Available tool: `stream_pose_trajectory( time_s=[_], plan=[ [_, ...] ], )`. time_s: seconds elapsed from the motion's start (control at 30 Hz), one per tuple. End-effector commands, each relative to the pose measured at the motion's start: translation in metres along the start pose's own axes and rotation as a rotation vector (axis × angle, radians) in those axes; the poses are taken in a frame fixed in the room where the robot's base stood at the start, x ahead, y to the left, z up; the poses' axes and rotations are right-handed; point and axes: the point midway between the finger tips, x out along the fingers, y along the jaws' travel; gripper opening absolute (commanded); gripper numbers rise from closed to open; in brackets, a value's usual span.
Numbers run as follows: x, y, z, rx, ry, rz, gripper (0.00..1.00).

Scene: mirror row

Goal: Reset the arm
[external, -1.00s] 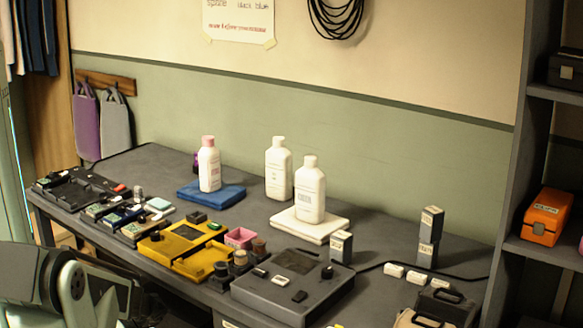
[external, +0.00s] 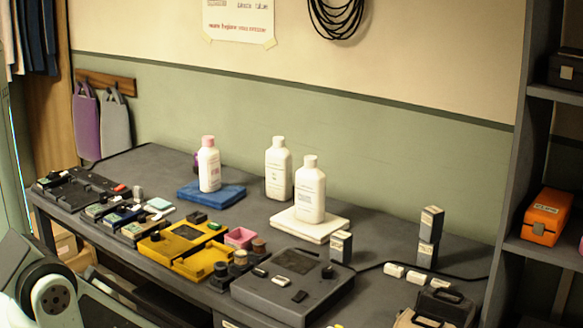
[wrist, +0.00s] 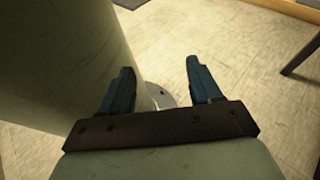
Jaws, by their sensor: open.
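My gripper (wrist: 160,88) shows in the wrist view with its two blue fingers spread apart. Nothing is between the fingers. It points down toward a pale tiled floor (wrist: 240,60). A pale green column-like part stands close on its left. In the external view only links of my arm show at the lower left, in front of the bench; the fingers cannot be made out there.
The grey bench (external: 395,243) holds white bottles (external: 310,190), a blue cloth (external: 212,193), a yellow case (external: 182,240) and a grey box (external: 290,290). A shelf with an orange box (external: 547,216) stands at right. A dark leg (wrist: 302,52) rises from otherwise clear floor.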

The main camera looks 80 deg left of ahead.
Motion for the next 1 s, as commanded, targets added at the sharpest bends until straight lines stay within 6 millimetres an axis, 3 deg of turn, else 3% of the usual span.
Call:
stream_pose_trajectory(
  time_s=[0.6, 1.0],
  plan=[
    [-0.061, 0.099, -0.079, 0.027, 0.366, -0.071, 0.63],
    [-0.088, 0.179, -0.113, 0.056, 0.567, -0.038, 0.63]
  ],
)
